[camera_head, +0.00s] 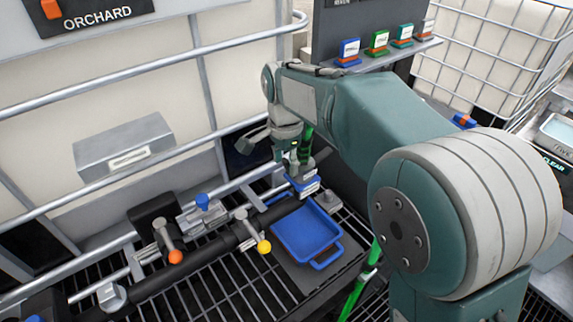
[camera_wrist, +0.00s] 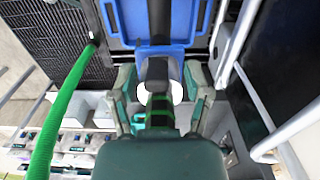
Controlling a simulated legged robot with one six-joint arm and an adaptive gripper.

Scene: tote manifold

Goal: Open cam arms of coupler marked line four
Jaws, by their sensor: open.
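My gripper (camera_head: 295,155) is open and points down over the far end of the blue tray (camera_head: 330,256). In the wrist view my gripper (camera_wrist: 160,90) has its two fingers spread on either side of a dark fitting with a pale round part (camera_wrist: 158,93); I cannot tell whether they touch it. This may be the coupler, but its cam arms are not clear. Just below the gripper in the head view is a small blue and white tag (camera_head: 304,184), its text too small to read. No line-four marking is legible.
A black pipe (camera_head: 190,255) with orange-knobbed (camera_head: 175,256), yellow-knobbed (camera_head: 264,246) and blue-knobbed (camera_head: 203,201) valves runs left of the tray. A green hose (camera_head: 355,290) passes right of it. Metal rails and a caged tote (camera_head: 100,80) stand behind. Colored tags (camera_head: 378,42) sit on a shelf.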

